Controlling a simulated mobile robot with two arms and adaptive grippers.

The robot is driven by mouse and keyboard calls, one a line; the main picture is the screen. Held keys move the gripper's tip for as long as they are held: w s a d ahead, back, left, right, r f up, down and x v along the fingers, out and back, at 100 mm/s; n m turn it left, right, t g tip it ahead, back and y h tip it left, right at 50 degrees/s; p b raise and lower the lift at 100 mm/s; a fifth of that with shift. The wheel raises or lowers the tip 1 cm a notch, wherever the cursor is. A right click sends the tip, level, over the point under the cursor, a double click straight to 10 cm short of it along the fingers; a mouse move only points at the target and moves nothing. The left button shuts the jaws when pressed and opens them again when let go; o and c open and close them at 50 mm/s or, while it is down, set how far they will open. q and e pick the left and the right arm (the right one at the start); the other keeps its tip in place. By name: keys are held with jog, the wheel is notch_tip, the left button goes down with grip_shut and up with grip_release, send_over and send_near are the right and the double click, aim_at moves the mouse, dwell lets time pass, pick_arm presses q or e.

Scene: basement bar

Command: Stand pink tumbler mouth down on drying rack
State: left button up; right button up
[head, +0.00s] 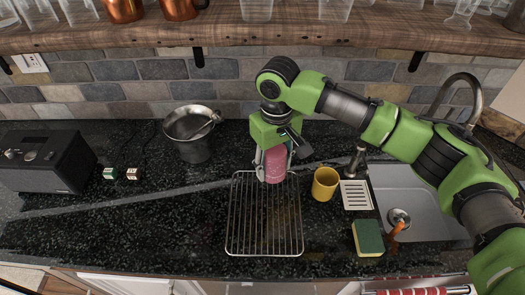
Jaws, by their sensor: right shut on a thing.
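The pink tumbler (275,165) is at the far right edge of the wire drying rack (263,240). My right gripper (274,152) comes down from above and is shut on it, with fingers along its sides. The tumbler looks upright; I cannot tell which end is its mouth, since the gripper covers the upper end. I also cannot tell whether its lower end touches the rack. The rest of the rack is bare. My left gripper is not in view.
A yellow cup (325,184) stands just right of the rack. A drip tray (355,195), sponge (368,238) and sink (425,205) lie further right. A metal bucket (192,135) and black radio (45,160) stand left. A wooden shelf (230,34) with glasses runs above.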

jog(key=w+a, duration=0.1)
jog(key=a, duration=0.1)
jog(key=n+b, duration=0.1)
jog(key=b, duration=0.5)
send_over(265, 190)
notch_tip(265, 190, down, 5)
jog(key=shift+r, duration=0.2)
jog(key=shift+f+p, duration=0.2)
jog(key=shift+p, duration=0.25)
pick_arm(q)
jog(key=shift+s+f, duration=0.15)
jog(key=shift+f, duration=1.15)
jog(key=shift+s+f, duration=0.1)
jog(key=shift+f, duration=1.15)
pick_arm(e)
jog(key=shift+f, duration=2.05)
jog(key=shift+f, duration=0.35)
jog(key=o, duration=1.2)
pick_arm(q)
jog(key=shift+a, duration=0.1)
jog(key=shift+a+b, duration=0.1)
jog(key=shift+b, duration=0.2)
